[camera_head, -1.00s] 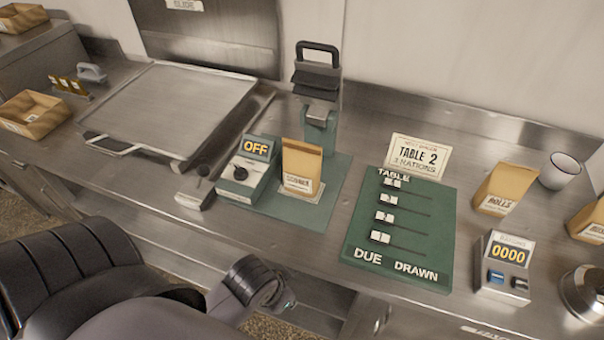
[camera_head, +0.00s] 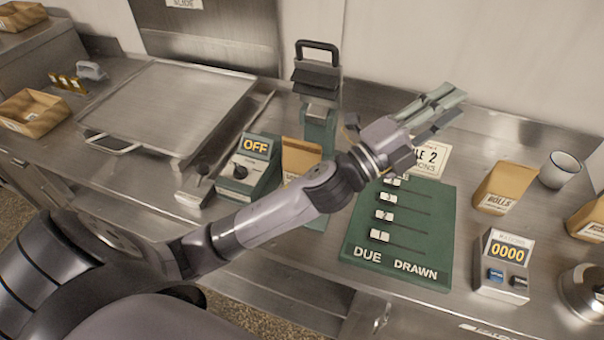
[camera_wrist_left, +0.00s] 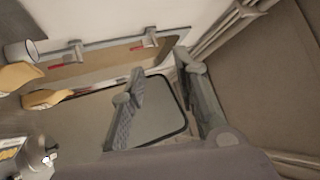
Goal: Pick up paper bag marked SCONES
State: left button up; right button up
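A tan paper bag (camera_head: 300,157) stands on the green plate beside the box reading OFF. My left forearm crosses in front of its lower part and hides its label, so I cannot read SCONES on it. A second tan bag (camera_head: 505,188) is marked ROLLS. A third tan bag (camera_head: 588,218) at the right edge has a label I cannot read fully. My left gripper (camera_head: 457,104) is above the TABLE 2 card, right of the first bag and away from it. In the left wrist view the gripper (camera_wrist_left: 162,66) has its fingers apart with nothing between them. My right gripper is out of view.
The green DUE/DRAWN board (camera_head: 400,245) lies under my left wrist. A tall dark-handled device (camera_head: 318,85) stands behind the first bag. The OFF box (camera_head: 248,172) is left of it. A white cup (camera_head: 560,170) and a 0000 counter (camera_head: 503,265) are at the right.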

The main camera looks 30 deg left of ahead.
pick_arm(q)
jog(key=s+d+r+m+g+h, duration=0.35)
jog(key=d+m+g+h, duration=0.4)
jog(key=m, duration=0.65)
jog(key=m+g+y, duration=1.2)
jog(key=m+y, duration=0.3)
jog(key=y, duration=0.4)
send_over(302, 141)
notch_tip(302, 141, down, 5)
jog(key=shift+y, duration=0.25)
jog(key=f+p, duration=0.1)
jog(key=f, duration=0.5)
jog(key=f+p, duration=0.1)
jog(key=f, duration=0.5)
jog(key=shift+s+a, duration=0.2)
jog(key=shift+f+p, duration=0.35)
jog(key=shift+f, duration=0.15)
notch_tip(302, 141, down, 4)
jog(key=shift+w+d+f+p, duration=0.15)
jog(key=shift+p, duration=1.1)
jog(key=shift+f, duration=0.2)
